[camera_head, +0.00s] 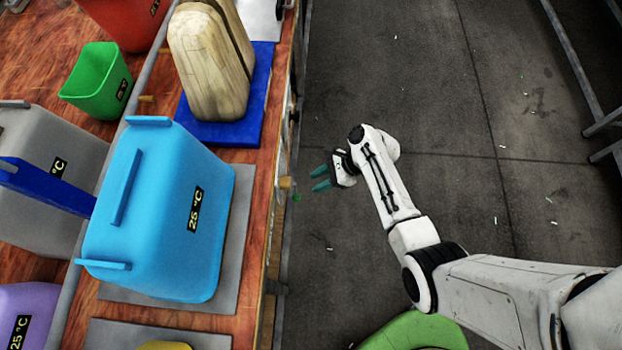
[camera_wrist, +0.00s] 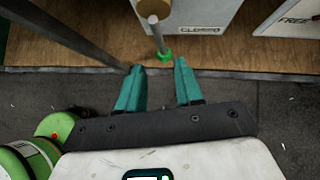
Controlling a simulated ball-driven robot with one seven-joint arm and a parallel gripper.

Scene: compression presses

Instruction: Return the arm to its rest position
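My gripper (camera_head: 321,179) hangs at the end of my white arm in the head view, over the dark floor just right of the workbench edge. Its two teal fingers point left toward the bench and are apart, with nothing between them. In the wrist view my gripper (camera_wrist: 160,80) also shows open and empty. A small green tip (camera_wrist: 164,56) on a rod shows just beyond the fingertips there; I cannot tell whether they touch. The arm reaches out from the lower right, bent at the elbow.
The wooden workbench (camera_head: 245,225) fills the left, with a blue bin (camera_head: 160,210), a green bin (camera_head: 100,82) and a beige block on a blue plate (camera_head: 248,120). Dark floor (camera_head: 450,120) is open on the right. Metal rails (camera_head: 575,65) stand at the far right.

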